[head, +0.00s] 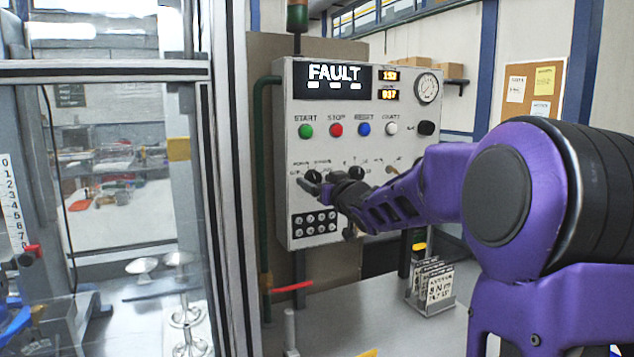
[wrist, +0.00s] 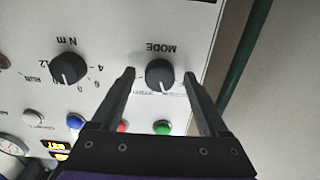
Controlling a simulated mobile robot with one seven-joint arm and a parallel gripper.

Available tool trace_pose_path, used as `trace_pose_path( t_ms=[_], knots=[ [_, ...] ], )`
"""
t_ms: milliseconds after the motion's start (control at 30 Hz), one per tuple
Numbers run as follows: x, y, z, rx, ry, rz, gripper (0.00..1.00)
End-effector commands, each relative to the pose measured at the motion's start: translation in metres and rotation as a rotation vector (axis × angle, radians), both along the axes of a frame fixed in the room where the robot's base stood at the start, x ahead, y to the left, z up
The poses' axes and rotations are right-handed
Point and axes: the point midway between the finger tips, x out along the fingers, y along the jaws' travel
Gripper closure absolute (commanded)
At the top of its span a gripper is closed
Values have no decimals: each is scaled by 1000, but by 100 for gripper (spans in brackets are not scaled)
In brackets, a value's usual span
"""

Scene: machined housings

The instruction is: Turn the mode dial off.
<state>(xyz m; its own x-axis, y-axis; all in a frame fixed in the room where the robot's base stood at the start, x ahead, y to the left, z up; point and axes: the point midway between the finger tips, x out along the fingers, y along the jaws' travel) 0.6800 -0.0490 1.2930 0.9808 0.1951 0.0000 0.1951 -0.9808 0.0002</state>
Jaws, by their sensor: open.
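The mode dial (wrist: 160,74) is a black round knob on the light grey control panel, under the upside-down word MODE in the wrist view. In the head view the dial (head: 313,175) is at the panel's lower left, partly hidden by my gripper (head: 317,187). My gripper (wrist: 159,75) is open. Its two black fingers lie on either side of the dial in the wrist view, with a visible gap on each side. I cannot tell how deep the fingertips reach along the knob. The setting the dial points to is too small to read.
A second black dial marked N m (wrist: 68,68) sits beside it. Green (head: 306,131), red (head: 336,130), blue (head: 364,129) and white (head: 391,129) buttons are above. The display (head: 335,80) reads FAULT. A green pipe (head: 262,180) runs along the panel's left edge.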

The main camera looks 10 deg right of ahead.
Motion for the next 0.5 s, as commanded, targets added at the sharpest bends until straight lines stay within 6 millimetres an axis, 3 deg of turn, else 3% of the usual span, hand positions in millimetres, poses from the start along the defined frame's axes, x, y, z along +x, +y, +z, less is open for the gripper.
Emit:
trace_pose_path(
  t_ms=[67, 400, 500],
  knots=[
    [0, 0, 0, 0, 0, 0, 26],
    [0, 0, 0, 0, 0, 0, 87],
    [0, 0, 0, 0, 0, 0, 100]
  ],
)
